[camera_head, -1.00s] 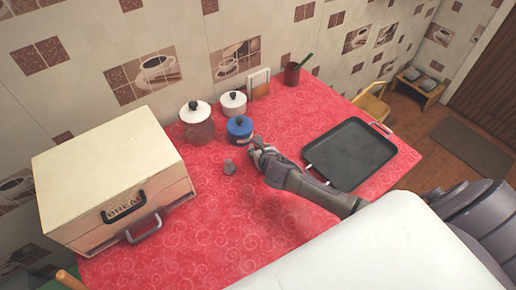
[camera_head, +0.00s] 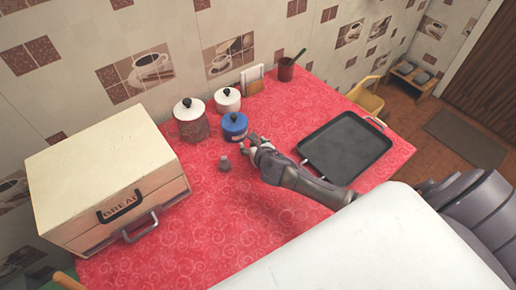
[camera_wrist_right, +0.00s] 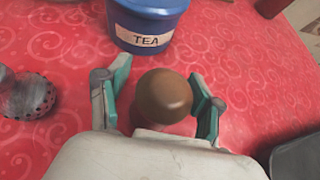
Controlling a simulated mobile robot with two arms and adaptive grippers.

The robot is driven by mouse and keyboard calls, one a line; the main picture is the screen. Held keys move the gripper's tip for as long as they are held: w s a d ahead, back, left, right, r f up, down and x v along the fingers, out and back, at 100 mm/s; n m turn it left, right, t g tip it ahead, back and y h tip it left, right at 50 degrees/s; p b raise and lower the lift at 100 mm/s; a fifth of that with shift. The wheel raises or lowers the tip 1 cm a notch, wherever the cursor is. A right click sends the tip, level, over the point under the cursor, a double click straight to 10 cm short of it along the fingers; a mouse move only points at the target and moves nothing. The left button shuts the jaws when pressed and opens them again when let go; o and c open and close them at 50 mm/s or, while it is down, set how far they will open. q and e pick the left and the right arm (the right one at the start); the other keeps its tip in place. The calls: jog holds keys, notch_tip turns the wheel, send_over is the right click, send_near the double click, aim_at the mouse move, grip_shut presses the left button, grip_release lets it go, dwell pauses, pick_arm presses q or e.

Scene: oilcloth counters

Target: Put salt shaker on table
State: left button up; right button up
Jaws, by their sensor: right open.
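A small grey shaker (camera_head: 225,163) stands on the red-covered table (camera_head: 235,235), left of my right gripper (camera_head: 249,146). In the right wrist view, a grey metal piece with dark holes (camera_wrist_right: 31,97) is at the left edge, outside the fingers, and seems to be this shaker. My right gripper also shows there (camera_wrist_right: 158,95), open, its green-padded fingers on either side of a brown rounded object (camera_wrist_right: 164,93). That object's lower part is hidden, and I cannot tell whether the fingers touch it. My left gripper is not in view.
A blue TEA canister (camera_head: 234,127) stands just beyond the right gripper, with white-lidded pots (camera_head: 192,122) behind. A bread box (camera_head: 105,180) fills the left, and a dark tray (camera_head: 345,146) lies right. The table's front middle is clear.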

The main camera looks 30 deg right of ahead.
jog(key=v, duration=1.1)
jog(key=shift+s+a+r+p, duration=0.1)
jog(key=shift+s+r+p, duration=0.05)
jog(key=shift+s+p, duration=0.15)
